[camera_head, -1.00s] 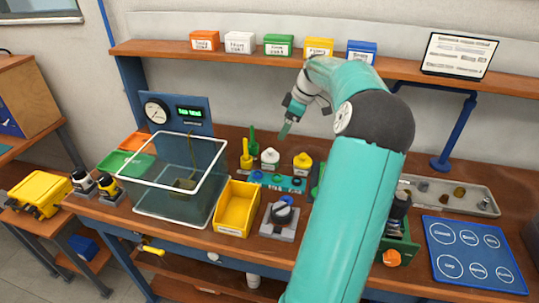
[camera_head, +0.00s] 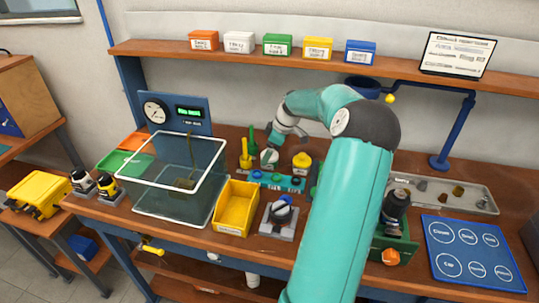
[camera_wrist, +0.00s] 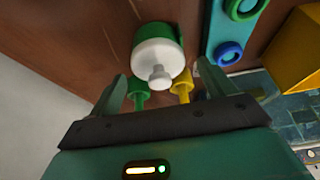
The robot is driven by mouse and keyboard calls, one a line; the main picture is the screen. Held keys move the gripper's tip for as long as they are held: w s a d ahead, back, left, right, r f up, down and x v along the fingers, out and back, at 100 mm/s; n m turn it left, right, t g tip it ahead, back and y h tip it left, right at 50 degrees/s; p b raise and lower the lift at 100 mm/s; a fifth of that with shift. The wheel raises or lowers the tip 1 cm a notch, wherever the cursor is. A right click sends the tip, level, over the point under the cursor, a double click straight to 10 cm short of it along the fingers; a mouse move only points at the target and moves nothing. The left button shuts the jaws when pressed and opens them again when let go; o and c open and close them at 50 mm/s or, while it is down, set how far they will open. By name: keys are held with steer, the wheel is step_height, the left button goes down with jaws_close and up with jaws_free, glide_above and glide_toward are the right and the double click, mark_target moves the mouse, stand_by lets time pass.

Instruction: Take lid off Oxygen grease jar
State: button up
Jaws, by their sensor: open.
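A jar with a green body (camera_wrist: 158,38) and a white knobbed lid (camera_wrist: 157,62) stands on the bench in the wrist view. The white lid (camera_head: 269,156) also shows in the head view, partly behind my gripper. No label naming the grease is readable. A yellow-lidded jar (camera_head: 302,162) stands to its right. My gripper (camera_wrist: 161,76) is open and empty, its fingers either side of the white lid in the wrist view. In the head view my gripper (camera_head: 272,141) is close above that lid; contact cannot be told.
A green brush (camera_head: 253,139) and a yellow brush (camera_head: 245,156) stand left of the jar. A teal strip with rings (camera_head: 275,181) lies in front. A yellow bin (camera_head: 236,208) and a glass tank (camera_head: 172,200) are further left. A wooden shelf (camera_head: 225,56) runs above.

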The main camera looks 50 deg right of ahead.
steer(key=c, duration=0.9)
steer(key=shift+o, duration=0.2)
steer(key=shift+r, duration=0.15)
